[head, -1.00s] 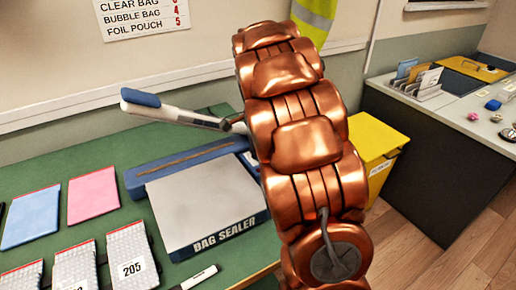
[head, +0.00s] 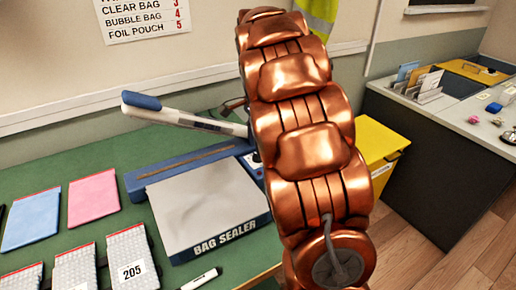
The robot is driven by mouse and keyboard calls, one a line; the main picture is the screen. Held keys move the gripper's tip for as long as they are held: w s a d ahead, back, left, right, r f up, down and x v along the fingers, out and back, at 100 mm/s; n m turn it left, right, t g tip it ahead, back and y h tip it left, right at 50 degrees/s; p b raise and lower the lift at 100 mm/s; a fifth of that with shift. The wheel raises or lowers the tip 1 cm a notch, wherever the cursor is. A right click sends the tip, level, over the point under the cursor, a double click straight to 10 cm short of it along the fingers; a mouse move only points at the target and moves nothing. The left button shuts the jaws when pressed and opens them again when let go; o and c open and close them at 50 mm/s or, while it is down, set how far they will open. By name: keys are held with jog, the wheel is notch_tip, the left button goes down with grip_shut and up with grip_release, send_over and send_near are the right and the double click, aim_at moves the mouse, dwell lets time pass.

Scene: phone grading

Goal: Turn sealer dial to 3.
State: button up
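The bag sealer (head: 212,200) stands on the green table, with a grey top, a blue base and "BAG SEALER" on its front. Its white sealing arm (head: 185,117) with a blue handle is raised. A small part of the blue control panel (head: 256,162) with a white label shows at the right end of the base. My copper arm covers the rest, and I cannot make out the dial or its setting. My gripper (head: 234,105) is mostly hidden behind my arm; only a small dark piece, seemingly part of it, shows above the panel. Its fingers cannot be made out.
A wall chart (head: 145,14) lists bubble bag 4 and foil pouch 5; the clear bag number looks like 3. Pink (head: 93,195) and blue (head: 31,219) pouches, several bubble bags (head: 130,255) and a marker (head: 203,279) lie on the table. A yellow bin (head: 379,150) stands right.

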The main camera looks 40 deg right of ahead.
aim_at(257, 156)
notch_tip(257, 156, up, 7)
dwell(0.4)
jog(key=shift+s, duration=0.1)
dwell(0.4)
jog(key=s+a+n+g+p, duration=0.1)
jog(key=s+a+n+p, duration=0.3)
jog(key=s+a+n, duration=0.85)
jog(key=s+a+f+n+p, duration=0.1)
jog(key=s+a+f+n, duration=0.1)
jog(key=s, duration=0.7)
jog(key=s+a+f+n+p, duration=0.2)
jog(key=s+a+n, duration=0.3)
jog(key=s, duration=0.4)
jog(key=shift+a+f+g, duration=0.4)
jog(key=shift+a+f, duration=0.05)
jog(key=shift+f, duration=0.15)
jog(key=shift+s, duration=0.1)
